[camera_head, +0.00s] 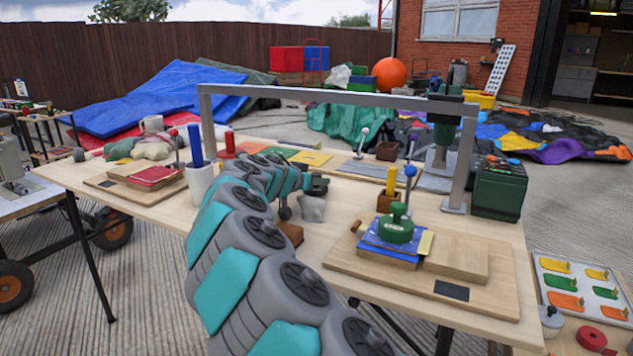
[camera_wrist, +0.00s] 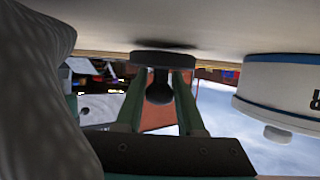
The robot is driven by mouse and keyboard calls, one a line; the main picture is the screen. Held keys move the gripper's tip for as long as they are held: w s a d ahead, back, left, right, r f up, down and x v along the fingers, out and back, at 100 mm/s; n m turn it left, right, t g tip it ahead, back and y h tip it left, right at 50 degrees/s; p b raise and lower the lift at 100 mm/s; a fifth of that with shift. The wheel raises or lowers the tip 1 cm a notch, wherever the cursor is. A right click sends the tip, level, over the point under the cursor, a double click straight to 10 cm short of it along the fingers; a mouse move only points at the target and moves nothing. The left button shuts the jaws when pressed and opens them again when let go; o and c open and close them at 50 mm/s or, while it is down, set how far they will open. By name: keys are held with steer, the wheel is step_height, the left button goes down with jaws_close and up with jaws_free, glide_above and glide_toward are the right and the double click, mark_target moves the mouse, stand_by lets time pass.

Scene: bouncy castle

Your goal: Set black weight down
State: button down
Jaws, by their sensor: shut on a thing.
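The black weight (camera_wrist: 148,58), a flat dark disc with a round knob, shows in the wrist view, which is upside down. My gripper (camera_wrist: 160,88) is shut on the knob with its two green fingers. The disc is very close to the pale wooden tabletop (camera_wrist: 80,32), with a dark shadow beside it; I cannot tell whether it touches. In the head view my arm reaches over the workbench (camera_head: 345,222), and my gripper (camera_head: 285,203) is small and partly hidden, pointing down near the bench's middle.
A crumpled grey lump (camera_head: 312,208) and a brown block (camera_head: 291,233) lie close by. A white mug (camera_head: 201,184) stands left. A wooden board (camera_head: 400,285) bears a green weight (camera_head: 396,230) at right. A metal frame (camera_head: 330,95) spans the bench. A blue-banded white thing (camera_wrist: 285,85) is beside my gripper.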

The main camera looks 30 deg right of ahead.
steer(key=shift+f+b, duration=0.4)
steer(key=shift+b, duration=0.1)
steer(key=c, duration=1)
jaws_free()
steer(key=shift+d, duration=0.1)
steer(key=o, duration=0.5)
steer(key=shift+s+f, duration=0.1)
steer(key=shift+f, duration=0.2)
steer(key=shift+r+p, duration=0.7)
steer(key=shift+p, duration=0.5)
steer(key=v, duration=0.4)
steer(key=b+v, duration=0.1)
steer(key=v, duration=0.3)
steer(key=b+v, duration=0.1)
steer(key=v, duration=0.3)
steer(key=shift+r, duration=0.4)
